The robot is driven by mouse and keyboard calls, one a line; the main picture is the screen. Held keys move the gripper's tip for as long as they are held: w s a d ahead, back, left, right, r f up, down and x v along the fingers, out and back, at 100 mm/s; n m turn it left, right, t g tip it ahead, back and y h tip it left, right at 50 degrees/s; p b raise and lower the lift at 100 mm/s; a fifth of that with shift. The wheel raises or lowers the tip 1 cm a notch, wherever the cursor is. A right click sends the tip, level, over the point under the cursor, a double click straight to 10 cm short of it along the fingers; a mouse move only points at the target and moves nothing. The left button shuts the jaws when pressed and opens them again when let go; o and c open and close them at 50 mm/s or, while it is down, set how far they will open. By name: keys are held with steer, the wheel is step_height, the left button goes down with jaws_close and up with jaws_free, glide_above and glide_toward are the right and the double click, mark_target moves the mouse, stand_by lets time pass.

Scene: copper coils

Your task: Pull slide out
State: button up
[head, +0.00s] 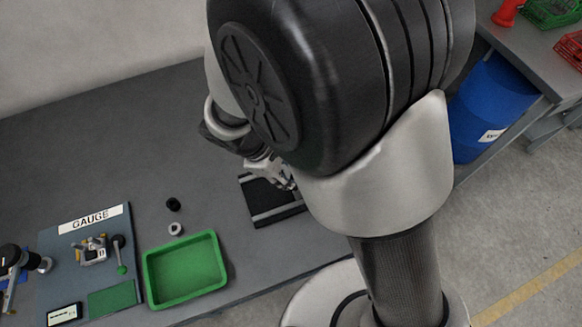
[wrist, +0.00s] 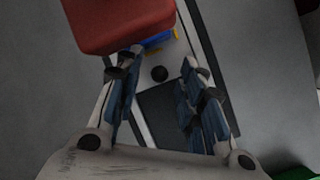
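In the wrist view, a pale grey strip (wrist: 178,50) that looks like the slide runs under a red block (wrist: 118,18). I cannot tell how far above the strip the fingertips are. A blue and yellow piece (wrist: 158,40) shows beside the red block. In the head view, my gripper (head: 275,174) is over a dark plate with light strips (head: 262,200); my arm hides the slide and the knob there.
A green tray (head: 222,284) lies left of the dark plate on the grey table. A black ring (head: 173,204) and a grey ring (head: 176,229) lie behind the tray. A gauge station (head: 93,216) is farther left. A blue barrel (head: 490,110) stands at the right.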

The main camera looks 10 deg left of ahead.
steer(key=shift+c, duration=0.5)
jaws_close()
